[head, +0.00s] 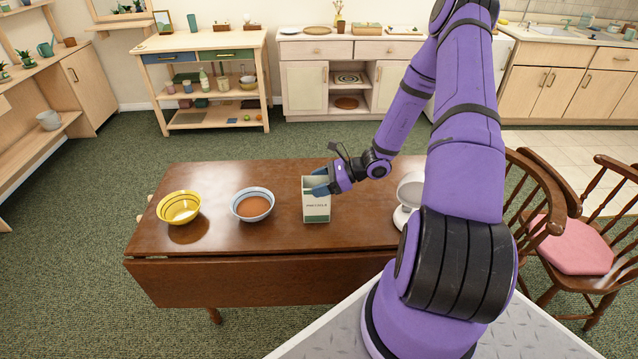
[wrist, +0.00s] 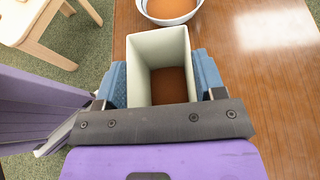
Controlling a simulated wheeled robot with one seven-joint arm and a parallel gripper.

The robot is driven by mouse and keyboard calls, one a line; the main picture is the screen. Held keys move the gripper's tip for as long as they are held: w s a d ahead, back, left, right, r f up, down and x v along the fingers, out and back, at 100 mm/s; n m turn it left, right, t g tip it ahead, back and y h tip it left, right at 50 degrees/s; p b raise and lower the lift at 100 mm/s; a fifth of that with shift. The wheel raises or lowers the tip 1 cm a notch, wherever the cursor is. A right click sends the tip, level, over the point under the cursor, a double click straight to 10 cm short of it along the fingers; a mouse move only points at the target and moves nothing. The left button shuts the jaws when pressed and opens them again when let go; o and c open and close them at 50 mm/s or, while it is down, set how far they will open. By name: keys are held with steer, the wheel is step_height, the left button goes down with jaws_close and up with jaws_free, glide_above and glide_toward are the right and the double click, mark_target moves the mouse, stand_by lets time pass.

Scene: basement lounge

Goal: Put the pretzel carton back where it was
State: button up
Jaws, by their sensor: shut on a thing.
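The pretzel carton (head: 316,209) is a pale, open-topped box with a green band at its base, upright at the middle of the brown wooden table (head: 290,240). My gripper (head: 321,184) is shut on it, reaching in from the right at its upper part. In the wrist view the carton (wrist: 158,50) sits between the blue finger pads, and I see down into its brown inside. Whether its base touches the table I cannot tell.
A blue-rimmed bowl (head: 253,205) with brown contents stands left of the carton, and a yellow bowl (head: 180,207) farther left. A white rounded object (head: 408,196) stands to the right, partly behind my arm. Wooden chairs (head: 575,225) are at the right.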

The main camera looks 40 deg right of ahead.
steer(key=shift+f, duration=0.1)
steer(key=o, duration=1.2)
steer(key=shift+o, duration=0.2)
